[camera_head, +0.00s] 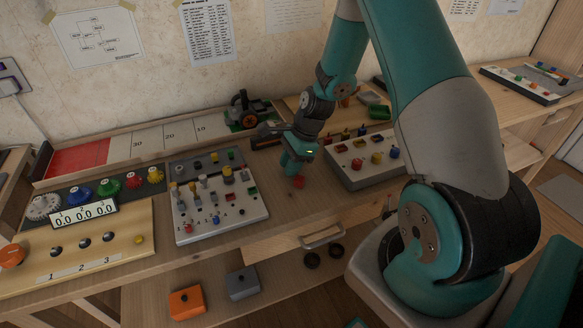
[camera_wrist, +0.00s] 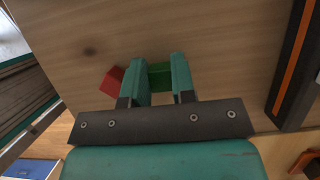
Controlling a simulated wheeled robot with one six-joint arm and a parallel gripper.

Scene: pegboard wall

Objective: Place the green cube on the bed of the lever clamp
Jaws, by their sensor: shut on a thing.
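My gripper (camera_wrist: 159,74) is shut on the green cube (camera_wrist: 159,77), which shows between the two teal fingers in the wrist view. In the head view my gripper (camera_head: 296,168) points down over the wooden bench, and the cube is hidden there. I cannot pick out the lever clamp for certain. A dark mechanism with an orange wheel (camera_head: 247,110) stands on a green base behind and left of my gripper, and may be it. Its bed cannot be made out.
A red cube (camera_head: 299,182) lies on the bench close beside my gripper; it also shows in the wrist view (camera_wrist: 112,80). A grey peg panel (camera_head: 236,212) stands left, and a box with coloured knobs (camera_head: 347,177) right. A dark bar with an orange stripe (camera_wrist: 294,65) lies nearby.

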